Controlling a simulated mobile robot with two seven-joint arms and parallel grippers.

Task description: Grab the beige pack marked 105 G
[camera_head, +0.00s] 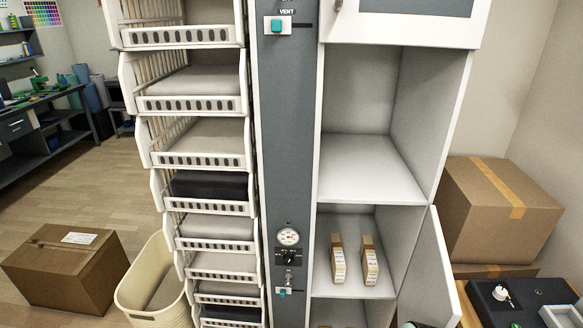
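Two slim beige packs stand side by side on a lower shelf (327,289) of the white open cabinet. The left pack (338,262) and the right pack (370,263) both have light labels on the front and brown tops. The print is too small to read, so I cannot tell which one is marked 105 G. A narrow gap separates the packs. Neither of my grippers shows in the head view.
A white cabinet door (433,278) hangs open right of the packs. The shelf above (368,170) is empty. A grey panel with a gauge (288,237) and a stack of white bins (205,155) stand left. Cardboard boxes (497,205) and a dark unit (520,303) are right.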

